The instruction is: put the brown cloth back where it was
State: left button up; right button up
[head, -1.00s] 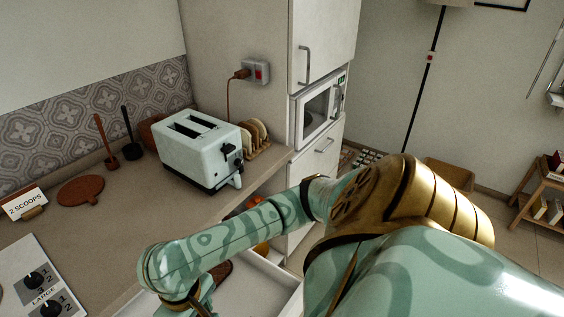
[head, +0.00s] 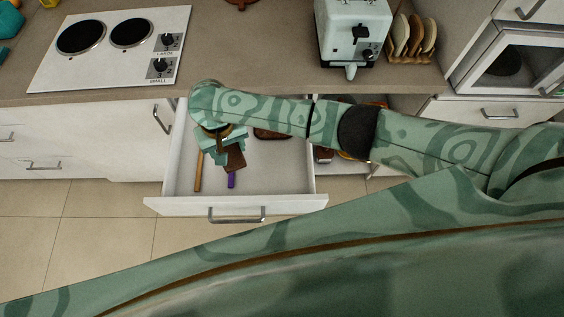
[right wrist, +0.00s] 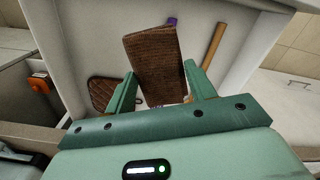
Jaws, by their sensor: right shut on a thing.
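The brown cloth (head: 236,158) hangs from my right gripper (head: 214,143) over the open drawer (head: 290,206). In the right wrist view the cloth (right wrist: 155,58) is a folded, textured brown piece standing up between the two green fingers (right wrist: 160,90), which are shut on it. Below it is the pale drawer floor, and I cannot tell whether the cloth touches it. A brown quilted pad (right wrist: 108,93) lies in the drawer; it shows partly behind my arm in the head view (head: 268,134). My left gripper is not in view.
A wooden stick (head: 198,172) and a purple item (head: 231,181) lie in the drawer. A cooktop (head: 110,45), a toaster (head: 352,30) and a toast rack (head: 408,42) stand on the counter above. An open space with orange items, partly hidden, is right of the drawer.

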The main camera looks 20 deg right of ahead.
jog(key=s+d+f+b, duration=0.15)
jog(key=d+f, duration=0.25)
jog(key=d, duration=0.4)
jog(key=b, duration=0.3)
send_over(281, 168)
jog(key=f, duration=0.5)
jog(key=shift+a+f, duration=0.15)
jog(key=shift+a, duration=0.2)
jog(key=f+b, duration=0.1)
jog(key=f, duration=0.3)
jog(key=shift+d+b, duration=0.35)
jog(key=shift+d, duration=0.05)
jog(key=shift+r, duration=0.15)
jog(key=o, duration=1)
jog(key=shift+c, duration=0.2)
notch_tip(281, 168, up, 12)
jog(key=p, duration=0.6)
